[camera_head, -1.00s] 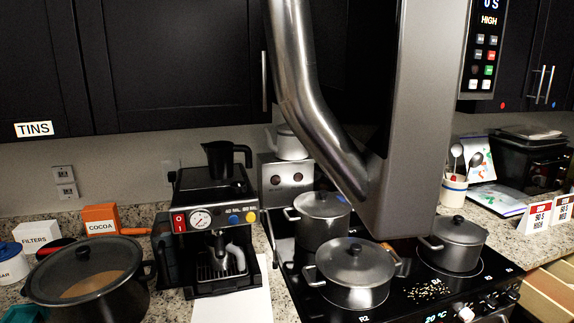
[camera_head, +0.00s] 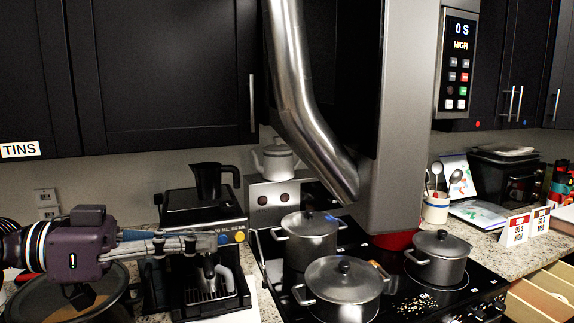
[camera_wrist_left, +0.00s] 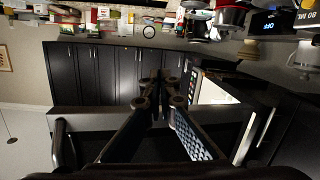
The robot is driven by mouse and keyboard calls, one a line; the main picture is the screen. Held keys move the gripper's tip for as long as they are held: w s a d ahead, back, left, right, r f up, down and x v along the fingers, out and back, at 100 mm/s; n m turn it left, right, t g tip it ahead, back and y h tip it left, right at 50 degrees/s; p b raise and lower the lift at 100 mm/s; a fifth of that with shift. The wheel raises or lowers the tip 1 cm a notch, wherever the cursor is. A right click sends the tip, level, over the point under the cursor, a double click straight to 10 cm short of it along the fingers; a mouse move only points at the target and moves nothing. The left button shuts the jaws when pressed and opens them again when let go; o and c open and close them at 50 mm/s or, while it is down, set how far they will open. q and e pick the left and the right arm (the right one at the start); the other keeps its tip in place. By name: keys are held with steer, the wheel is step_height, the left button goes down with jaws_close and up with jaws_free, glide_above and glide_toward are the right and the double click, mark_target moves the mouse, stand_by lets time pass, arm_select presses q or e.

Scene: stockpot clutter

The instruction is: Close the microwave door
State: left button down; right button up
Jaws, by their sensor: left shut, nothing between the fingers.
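The microwave door (camera_head: 405,120) stands open above the stove. In the head view it is a tall grey slab seen nearly edge-on, with a thick curved metal handle (camera_head: 293,75) to its left. The microwave's control panel (camera_head: 457,60) is right of the door and reads 0 S HIGH. My left gripper (camera_head: 222,243) is at the lower left, in front of the coffee machine, its fingers pointing right. It is shut and empty, left of and below the handle, clear of the door. Its fingers (camera_wrist_left: 160,92) also show closed in the left wrist view. My right gripper is out of view.
Several pots, one of them the front pot (camera_head: 343,287), stand on the black stove below the door. A coffee machine (camera_head: 180,205) with a black jug (camera_head: 210,180) and a kettle (camera_head: 275,160) stand to the left. Dark cupboards (camera_head: 160,70) line the wall above.

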arm_select(q)
steer(key=s+a+r+m+g+h, duration=0.1)
steer(key=s+r+m+g+h, duration=0.2)
steer(key=s+r, duration=0.9)
steer(key=w+d+p, duration=0.2)
steer(key=d+p, duration=0.1)
steer(key=d, duration=0.3)
steer(key=w+d+r+m+p, duration=0.1)
steer(key=d+p, duration=0.3)
steer(key=d, duration=0.3)
steer(key=shift+w+d+r+y, duration=0.2)
steer(key=shift+w+d+y, duration=0.1)
steer(key=shift+w, duration=0.1)
steer(key=shift+a, duration=0.1)
